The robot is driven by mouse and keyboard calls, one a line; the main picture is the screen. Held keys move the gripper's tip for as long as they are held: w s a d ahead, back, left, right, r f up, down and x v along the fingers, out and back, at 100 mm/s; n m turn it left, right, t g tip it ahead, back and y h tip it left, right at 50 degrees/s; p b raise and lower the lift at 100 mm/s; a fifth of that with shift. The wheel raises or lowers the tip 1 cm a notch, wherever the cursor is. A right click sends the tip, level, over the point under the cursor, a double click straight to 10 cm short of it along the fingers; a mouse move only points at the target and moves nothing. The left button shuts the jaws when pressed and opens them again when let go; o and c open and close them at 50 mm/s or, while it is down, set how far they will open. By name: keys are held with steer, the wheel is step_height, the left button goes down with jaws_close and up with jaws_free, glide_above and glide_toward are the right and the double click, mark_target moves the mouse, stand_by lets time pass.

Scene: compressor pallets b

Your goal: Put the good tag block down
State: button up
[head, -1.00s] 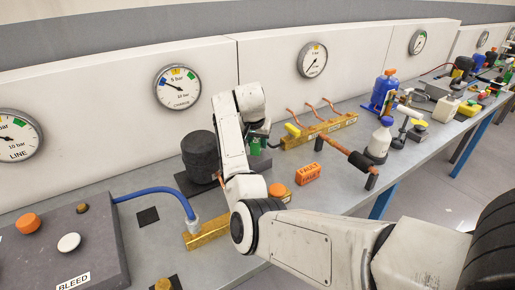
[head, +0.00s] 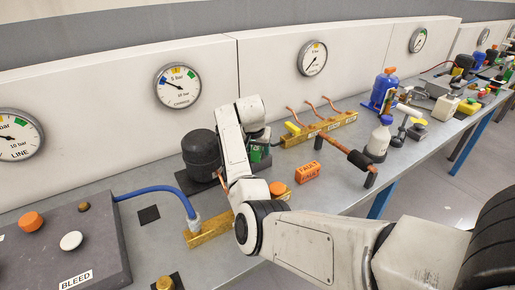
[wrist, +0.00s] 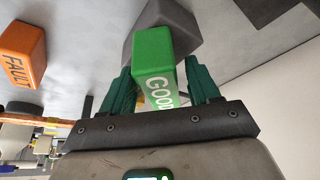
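The good tag block is a green block with white lettering (wrist: 152,62).
An orange FAULT block (head: 307,172) lies on the grey bench to the right; it also shows in the wrist view (wrist: 22,52). The black compressor (head: 201,152) stands close at left. A brass bar (head: 209,232) with a blue hose is in front. Copper pipes rise from another brass bar (head: 320,131).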

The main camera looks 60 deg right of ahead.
steer(key=shift+o, duration=0.3)
steer(key=shift+a+r, duration=0.1)
steer(key=shift+r, duration=0.4)
steer(key=v, duration=1.1)
steer(key=shift+b, duration=0.35)
